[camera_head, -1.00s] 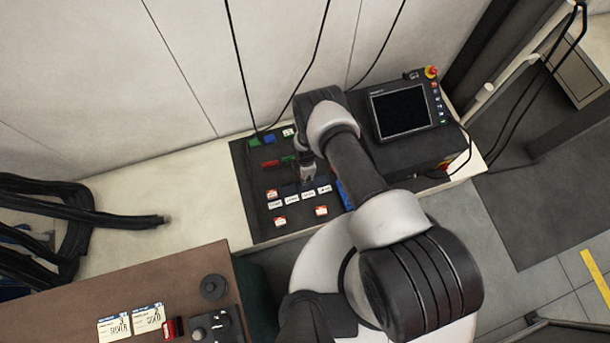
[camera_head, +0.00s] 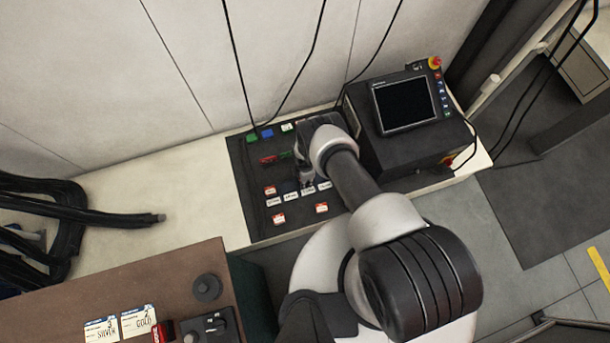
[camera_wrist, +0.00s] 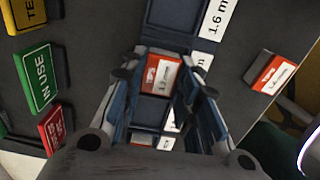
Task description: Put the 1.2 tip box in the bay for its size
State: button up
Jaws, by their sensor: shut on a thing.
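My gripper (camera_wrist: 164,66) is shut on a small red-and-white tip box (camera_wrist: 160,76); its print is too small to read surely. In the wrist view the box is over the row of dark blue bays, close to one bay (camera_wrist: 151,111); I cannot tell whether it touches the bottom. A neighbouring bay (camera_wrist: 180,14) has a white label reading 1.6 m (camera_wrist: 218,17). In the head view my gripper (camera_head: 306,183) is just behind the row of white labels (camera_head: 291,197), and the held box is hidden.
Loose red-and-white boxes lie on the dark mat, at the left (camera_head: 270,190), front left (camera_head: 278,219) and front right (camera_head: 321,208). Green IN USE (camera_wrist: 38,78) and red (camera_wrist: 55,128) tags lie beside the bays. A black screen unit (camera_head: 405,105) stands at right.

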jog(key=o, duration=1.1)
jog(key=shift+f, duration=0.1)
